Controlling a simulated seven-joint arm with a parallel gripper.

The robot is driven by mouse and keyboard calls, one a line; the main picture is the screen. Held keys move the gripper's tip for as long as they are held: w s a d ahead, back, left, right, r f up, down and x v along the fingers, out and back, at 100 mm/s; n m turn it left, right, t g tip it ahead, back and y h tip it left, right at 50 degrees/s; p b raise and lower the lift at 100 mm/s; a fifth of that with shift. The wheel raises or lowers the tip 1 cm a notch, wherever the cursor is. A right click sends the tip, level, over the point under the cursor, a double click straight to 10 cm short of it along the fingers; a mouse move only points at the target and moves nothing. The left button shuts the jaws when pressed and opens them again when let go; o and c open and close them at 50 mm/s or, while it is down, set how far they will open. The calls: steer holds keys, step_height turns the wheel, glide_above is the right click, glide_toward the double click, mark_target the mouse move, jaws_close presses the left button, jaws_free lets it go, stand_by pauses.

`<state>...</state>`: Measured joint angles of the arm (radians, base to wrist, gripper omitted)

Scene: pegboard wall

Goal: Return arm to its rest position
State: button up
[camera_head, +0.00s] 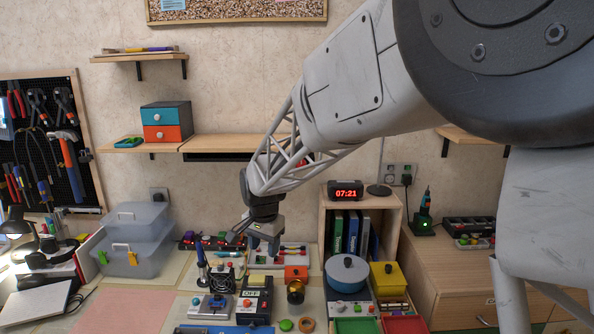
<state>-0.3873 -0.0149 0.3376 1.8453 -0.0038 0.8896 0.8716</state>
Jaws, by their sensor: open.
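My gripper (254,243) hangs from my arm above the back middle of the workbench. Its fingers are apart and point down, and I see nothing held between them. It is in front of a white tray (295,257) with coloured items, close to it in the picture; I cannot tell the exact gap. My arm reaches in from the upper right, across the wall and shelf.
A clear bin (135,245) is at left. A clock (346,191) tops the bookcase (328,211). The pink mat (120,310) is clear.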

steer(key=s+d+r+n, duration=0.1)
steer(key=s+d+r, duration=0.3)
steer(key=s+d, duration=0.45)
steer(key=s+d+r+n, duration=0.2)
steer(key=s+d+r, duration=0.2)
steer(key=s+d, duration=0.45)
steer(key=s+d+f+n, duration=0.1)
steer(key=s+d, duration=0.4)
steer(key=s, duration=0.4)
steer(key=s+d+f+n+t, duration=0.1)
steer(key=s+d, duration=0.4)
steer(key=s, duration=0.5)
steer(key=shift+t+h, duration=0.3)
